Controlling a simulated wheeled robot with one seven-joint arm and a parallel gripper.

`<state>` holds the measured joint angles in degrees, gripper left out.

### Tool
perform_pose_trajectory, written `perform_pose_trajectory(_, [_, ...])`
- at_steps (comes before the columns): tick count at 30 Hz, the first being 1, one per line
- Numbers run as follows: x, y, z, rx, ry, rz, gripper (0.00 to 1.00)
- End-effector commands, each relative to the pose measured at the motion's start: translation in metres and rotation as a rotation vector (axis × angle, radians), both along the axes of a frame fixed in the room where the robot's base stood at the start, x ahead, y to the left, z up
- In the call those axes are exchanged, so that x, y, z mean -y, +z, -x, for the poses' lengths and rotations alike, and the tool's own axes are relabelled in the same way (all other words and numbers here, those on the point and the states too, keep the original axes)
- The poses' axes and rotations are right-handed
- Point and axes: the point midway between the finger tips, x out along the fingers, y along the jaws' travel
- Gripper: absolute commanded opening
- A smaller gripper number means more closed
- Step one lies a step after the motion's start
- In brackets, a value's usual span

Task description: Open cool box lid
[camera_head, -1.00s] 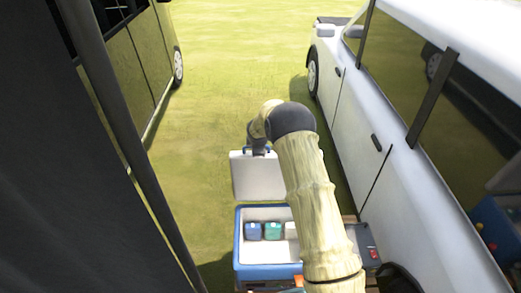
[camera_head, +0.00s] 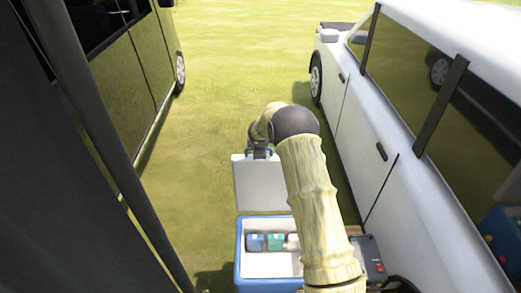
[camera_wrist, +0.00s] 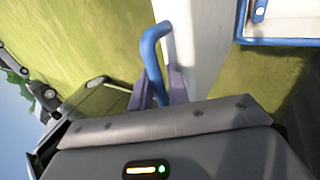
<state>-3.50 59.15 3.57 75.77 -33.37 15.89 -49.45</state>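The cool box (camera_head: 239,262) is blue with a white inside, and stands open at the bottom middle of the head view. Its white lid (camera_head: 258,187) stands raised, roughly upright, at the box's far side. My gripper (camera_head: 260,152) is at the lid's top edge. In the wrist view, the lid's blue handle (camera_wrist: 151,45) runs down between the two grey-purple fingers of my gripper (camera_wrist: 160,88), which look closed around it. The white lid panel (camera_wrist: 195,35) is right beside the handle, and the box's blue rim (camera_wrist: 285,41) shows at top right.
Several small containers, including a blue one (camera_head: 255,242) and a teal one (camera_head: 275,241), sit in the box. A white vehicle (camera_head: 365,150) stands close on the right, and a dark-windowed vehicle (camera_head: 130,80) on the left. Open grass (camera_head: 235,60) lies between them.

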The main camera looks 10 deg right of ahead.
Motion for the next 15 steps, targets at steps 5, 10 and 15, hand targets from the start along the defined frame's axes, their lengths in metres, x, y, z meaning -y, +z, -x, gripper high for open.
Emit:
perform_pose_trajectory(5, [0.005, -0.001, 0.000, -0.002, -0.007, 0.001, 0.17])
perform_pose_trajectory(10, [0.006, 0.002, 0.002, -0.002, -0.008, 0.002, 0.17])
perform_pose_trajectory(15, [0.005, 0.013, 0.008, 0.000, -0.010, 0.002, 0.17])
